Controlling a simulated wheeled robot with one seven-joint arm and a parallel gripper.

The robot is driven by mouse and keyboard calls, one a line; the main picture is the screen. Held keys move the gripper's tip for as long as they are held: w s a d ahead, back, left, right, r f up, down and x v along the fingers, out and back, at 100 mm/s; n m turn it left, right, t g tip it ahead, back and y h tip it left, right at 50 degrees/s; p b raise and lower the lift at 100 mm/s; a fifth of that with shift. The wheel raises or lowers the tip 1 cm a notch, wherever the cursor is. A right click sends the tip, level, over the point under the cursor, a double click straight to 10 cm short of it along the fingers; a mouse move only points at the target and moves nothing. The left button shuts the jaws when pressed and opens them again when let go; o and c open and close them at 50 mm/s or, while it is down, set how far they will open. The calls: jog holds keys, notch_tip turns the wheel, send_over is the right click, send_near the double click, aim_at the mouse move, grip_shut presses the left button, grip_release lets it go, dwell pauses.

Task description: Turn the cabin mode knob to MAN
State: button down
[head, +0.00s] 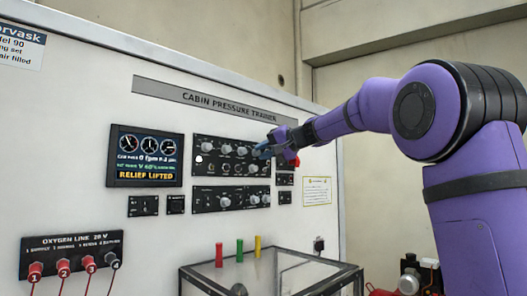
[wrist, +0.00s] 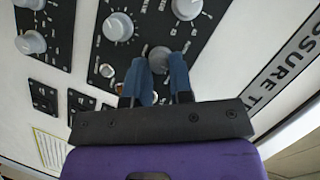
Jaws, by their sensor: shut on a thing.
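My gripper (wrist: 158,68) has its two blue fingers on either side of a round grey knob (wrist: 159,58) and is shut on it. The knob is on a black panel, and its label is too small or covered to read, so I cannot tell its setting. In the head view my gripper (head: 262,152) reaches in from the right to the right end of the upper black panel (head: 215,173). The fingers and wrist hide the held knob there. I cannot tell by its lettering whether it is the cabin mode knob.
Other grey knobs sit close by in the wrist view, one (wrist: 118,27) left of the fingers and one (wrist: 187,8) above. A screen (head: 146,156) reads "RELIEF LIFTED". A lower knob panel (head: 206,199) and a clear-topped box (head: 270,268) stand below.

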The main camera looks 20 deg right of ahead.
jog(key=m, duration=0.1)
jog(key=m+y, duration=0.1)
jog(key=m, duration=0.1)
jog(key=m+t+y, duration=0.1)
jog(key=shift+d+f, duration=0.15)
jog(key=shift+f, duration=0.15)
jog(key=shift+f+m+t+y, duration=0.1)
jog(key=shift+m+t+y, duration=0.2)
jog(key=shift+m, duration=0.8)
jog(key=shift+f+m+t+y, duration=0.1)
jog(key=shift+m+t+y, duration=0.15)
jog(key=shift+m, duration=0.85)
jog(key=c, duration=1)
grip_release()
jog(key=v, duration=1)
jog(key=shift+s+d+f, duration=0.1)
jog(key=shift+s+d, duration=0.15)
jog(key=shift+s, duration=0.05)
